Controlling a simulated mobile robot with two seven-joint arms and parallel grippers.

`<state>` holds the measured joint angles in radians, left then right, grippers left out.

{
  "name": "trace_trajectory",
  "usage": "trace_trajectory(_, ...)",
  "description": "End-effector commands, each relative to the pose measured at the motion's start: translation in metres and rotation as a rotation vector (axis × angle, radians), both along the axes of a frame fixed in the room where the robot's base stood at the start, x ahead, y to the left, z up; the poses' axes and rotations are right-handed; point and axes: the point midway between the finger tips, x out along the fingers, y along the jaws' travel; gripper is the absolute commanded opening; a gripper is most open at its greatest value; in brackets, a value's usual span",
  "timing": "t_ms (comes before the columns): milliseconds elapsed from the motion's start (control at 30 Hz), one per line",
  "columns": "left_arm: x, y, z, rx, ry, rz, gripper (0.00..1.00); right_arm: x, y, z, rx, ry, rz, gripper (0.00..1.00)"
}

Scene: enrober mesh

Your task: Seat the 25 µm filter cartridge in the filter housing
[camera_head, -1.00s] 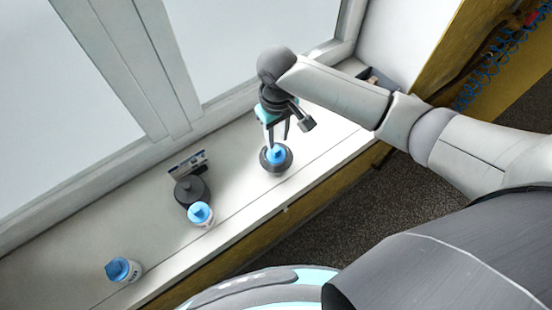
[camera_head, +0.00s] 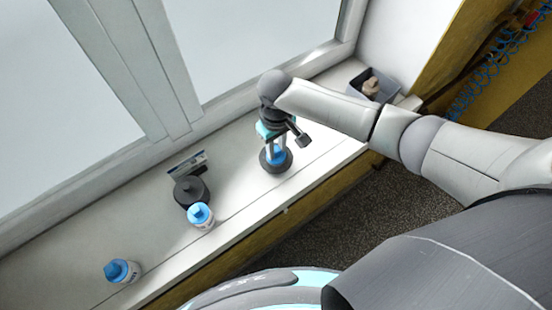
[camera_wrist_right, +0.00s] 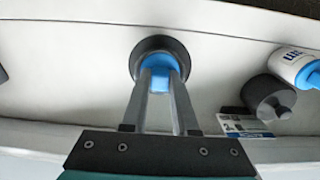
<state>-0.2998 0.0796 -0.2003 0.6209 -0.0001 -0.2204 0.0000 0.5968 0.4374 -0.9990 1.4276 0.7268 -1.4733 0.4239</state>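A dark round housing (camera_head: 276,165) stands on the white sill with a blue cartridge top (camera_head: 278,157) showing in its middle. The cartridge's body is hidden. My right gripper (camera_head: 276,152) points down over it. In the right wrist view its two fingers (camera_wrist_right: 160,85) are on either side of the blue top (camera_wrist_right: 159,76); whether they press on it I cannot tell. Two more white cartridges with blue caps stand to the left, a near one (camera_head: 200,215) and a far-left one (camera_head: 122,270). Their label numbers are too small to read. My left gripper is not in view.
A dark round part (camera_head: 191,190) stands beside the near cartridge, with a small label card (camera_head: 187,164) behind it. A grey bin (camera_head: 374,85) with something in it is at the right. The window frame bounds the back; the sill's front edge drops to the floor.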

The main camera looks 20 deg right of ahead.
Motion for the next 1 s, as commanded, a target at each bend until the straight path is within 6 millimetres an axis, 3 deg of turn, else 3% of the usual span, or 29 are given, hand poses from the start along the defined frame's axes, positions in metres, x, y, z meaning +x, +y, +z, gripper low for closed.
trace_trajectory(100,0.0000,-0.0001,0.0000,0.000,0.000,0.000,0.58,0.0001,0.0000,0.0003,0.000,0.000,0.000,0.00)
trace_trajectory(1000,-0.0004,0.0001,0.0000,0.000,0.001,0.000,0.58,0.0003,-0.0001,0.0004,0.000,-0.001,0.000,0.00)
